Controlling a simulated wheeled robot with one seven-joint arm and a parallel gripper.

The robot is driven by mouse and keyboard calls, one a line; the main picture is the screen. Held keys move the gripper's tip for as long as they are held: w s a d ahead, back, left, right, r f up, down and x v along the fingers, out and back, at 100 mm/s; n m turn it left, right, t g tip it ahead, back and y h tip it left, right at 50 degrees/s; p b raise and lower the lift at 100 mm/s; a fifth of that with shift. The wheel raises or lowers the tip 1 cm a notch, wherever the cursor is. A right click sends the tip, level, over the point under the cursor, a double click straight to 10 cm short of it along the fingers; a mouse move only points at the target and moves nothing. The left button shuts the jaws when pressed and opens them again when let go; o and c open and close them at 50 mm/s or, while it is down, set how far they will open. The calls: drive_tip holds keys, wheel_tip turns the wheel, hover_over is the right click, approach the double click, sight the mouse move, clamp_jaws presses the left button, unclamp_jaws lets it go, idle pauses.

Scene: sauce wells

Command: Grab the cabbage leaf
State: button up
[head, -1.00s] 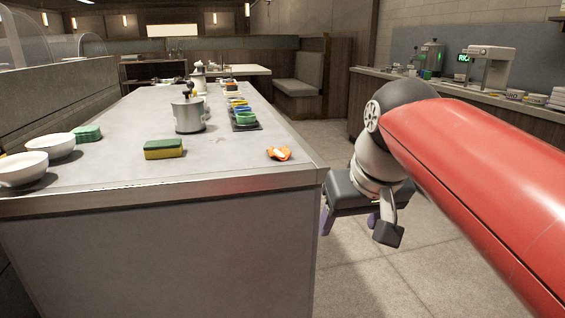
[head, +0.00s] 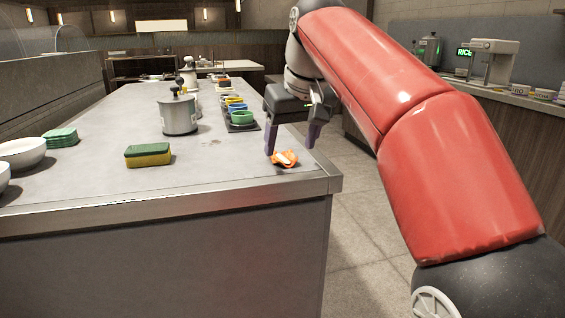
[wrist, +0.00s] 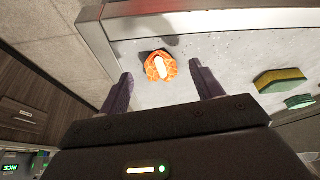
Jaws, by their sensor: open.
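The only leaf-like thing in view is a crumpled orange piece with a white middle, seemingly the cabbage leaf (head: 285,159). It lies on the grey counter near its front right corner. In the wrist view the leaf (wrist: 160,66) shows between and a little beyond the fingertips. My gripper (head: 291,148) is open, fingers pointing down, just above and around the leaf's far side. It also shows open in the wrist view (wrist: 160,72), with nothing held. I cannot tell whether a finger touches the leaf.
A green and yellow sponge (head: 148,155) lies left of the leaf. A metal pot (head: 179,116) and a row of coloured sauce wells (head: 240,118) stand farther back. White bowls (head: 22,153) and green stacked pieces (head: 60,138) are at left. The counter's metal edge (head: 230,210) is close to the leaf.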

sight(289, 157)
drive_tip(key=shift+x, duration=1.6)
drive_tip(key=shift+s+d, duration=0.1)
drive_tip(key=shift+d, duration=0.05)
drive_tip(key=shift+c, duration=0.4)
drive_tip(key=c, duration=1)
